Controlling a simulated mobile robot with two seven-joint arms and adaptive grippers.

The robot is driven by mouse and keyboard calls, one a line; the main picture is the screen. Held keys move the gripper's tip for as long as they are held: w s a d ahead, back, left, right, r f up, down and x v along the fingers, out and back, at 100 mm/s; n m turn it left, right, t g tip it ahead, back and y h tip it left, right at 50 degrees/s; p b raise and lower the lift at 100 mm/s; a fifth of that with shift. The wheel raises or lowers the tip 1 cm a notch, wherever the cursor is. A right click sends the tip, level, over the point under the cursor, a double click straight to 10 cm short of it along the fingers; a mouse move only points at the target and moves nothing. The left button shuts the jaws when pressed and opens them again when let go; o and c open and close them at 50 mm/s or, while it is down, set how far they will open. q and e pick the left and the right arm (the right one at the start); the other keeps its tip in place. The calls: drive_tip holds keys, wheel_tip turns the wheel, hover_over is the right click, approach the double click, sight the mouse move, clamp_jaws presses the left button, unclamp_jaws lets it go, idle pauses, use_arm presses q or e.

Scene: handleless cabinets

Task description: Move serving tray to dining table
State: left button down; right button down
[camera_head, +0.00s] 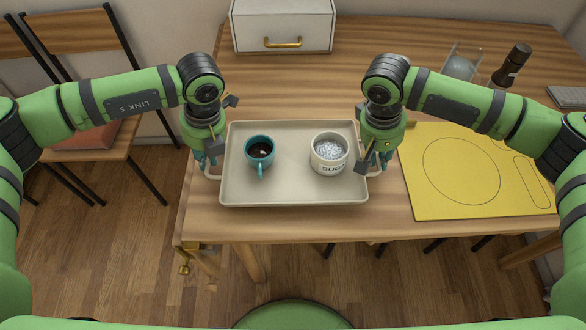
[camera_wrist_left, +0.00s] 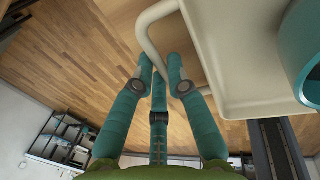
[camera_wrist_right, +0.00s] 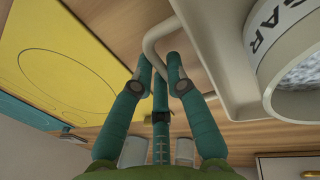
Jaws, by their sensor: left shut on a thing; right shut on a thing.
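The beige serving tray (camera_head: 290,187) is level over the near left part of the wooden dining table (camera_head: 345,80); I cannot tell whether it touches the top. A teal cup (camera_head: 260,152) with dark liquid stands upright on its left half. A white sugar pot (camera_head: 329,155) stands upright on its right half. My left gripper (camera_head: 208,164) is shut on the tray's left handle; the left wrist view shows its fingers (camera_wrist_left: 159,68) at the handle bar. My right gripper (camera_head: 375,164) is shut on the right handle, and its fingers (camera_wrist_right: 159,66) show in the right wrist view.
A yellow board (camera_head: 475,172) lies right of the tray. A white drawer box (camera_head: 283,25) stands at the back. A glass jar (camera_head: 462,65) and a dark bottle (camera_head: 511,65) stand back right. Chairs (camera_head: 90,125) are left of the table. The table's middle is clear.

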use_arm(q)
drive_tip(key=shift+a+f+b, duration=0.2)
drive_tip(key=shift+f+b, duration=0.3)
drive_tip(key=shift+f, duration=0.2)
use_arm(e)
drive_tip(key=shift+d+f, duration=0.2)
drive_tip(key=shift+f, duration=0.5)
use_arm(q)
drive_tip(key=c, duration=1.6)
unclamp_jaws()
drive_tip(key=shift+f, duration=0.1)
use_arm(e)
drive_tip(key=c, duration=1.6)
unclamp_jaws()
drive_tip(key=shift+f, duration=0.1)
use_arm(q)
drive_tip(key=o, duration=0.4)
drive_tip(key=shift+c, duration=0.2)
use_arm(e)
drive_tip(key=o, duration=0.4)
drive_tip(key=shift+c, duration=0.2)
use_arm(q)
drive_tip(key=shift+d, duration=0.1)
use_arm(e)
drive_tip(key=shift+a, duration=0.1)
use_arm(q)
drive_tip(key=shift+r, duration=0.2)
